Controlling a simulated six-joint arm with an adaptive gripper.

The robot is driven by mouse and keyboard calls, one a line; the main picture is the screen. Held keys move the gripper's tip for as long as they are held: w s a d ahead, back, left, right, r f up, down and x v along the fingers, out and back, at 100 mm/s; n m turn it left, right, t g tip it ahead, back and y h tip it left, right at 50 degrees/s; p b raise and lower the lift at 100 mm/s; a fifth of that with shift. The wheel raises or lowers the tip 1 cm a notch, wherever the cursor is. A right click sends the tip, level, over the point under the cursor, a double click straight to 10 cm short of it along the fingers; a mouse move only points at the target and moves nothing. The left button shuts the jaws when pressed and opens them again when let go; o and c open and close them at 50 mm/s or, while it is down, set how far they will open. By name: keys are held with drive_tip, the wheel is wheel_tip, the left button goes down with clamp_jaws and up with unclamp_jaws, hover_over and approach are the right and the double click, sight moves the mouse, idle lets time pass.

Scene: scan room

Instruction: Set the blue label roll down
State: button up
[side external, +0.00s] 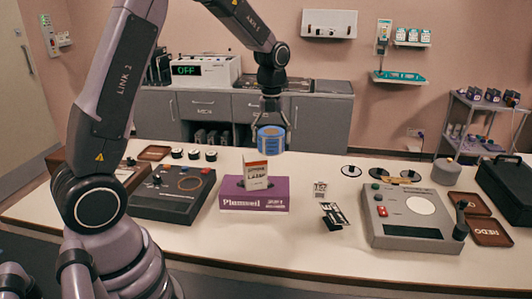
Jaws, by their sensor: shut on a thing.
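My gripper (269,124) points down and is shut on the roll from above. The fingertips are small in this view, and their exact contact on the roll is hard to make out.
A purple box (240,198) with a white carton (255,172) stands below the roll on the white table (300,240). Dark consoles stand at left; a grey console (392,230) stands at right. Small cards (333,215) lie between. Table behind the purple box looks clear.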

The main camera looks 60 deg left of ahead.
drive_tip(key=s+a+n, duration=0.3)
drive_tip(key=s+a, duration=0.2)
drive_tip(key=a, duration=0.5)
drive_tip(key=s+a+n, duration=0.3)
drive_tip(key=s+a, duration=0.2)
drive_tip(key=a, duration=0.4)
drive_tip(key=s+a+n, duration=0.3)
drive_tip(key=s+a, duration=0.2)
drive_tip(key=a, duration=0.5)
wheel_tip(320, 180, down, 11)
drive_tip(key=w+a+f, duration=0.2)
drive_tip(key=a+f, duration=0.1)
drive_tip(key=w+a+f, duration=0.3)
drive_tip(key=a, duration=0.1)
drive_tip(key=w+a+f, duration=0.2)
drive_tip(key=a+f, duration=0.1)
drive_tip(key=shift+w+a, duration=0.25)
drive_tip(key=shift+w, duration=0.1)
drive_tip(key=shift+w+a+f, duration=0.3)
drive_tip(key=shift+a+f, duration=0.15)
drive_tip(key=shift+f, duration=1.6)
drive_tip(key=shift+f, duration=0.15)
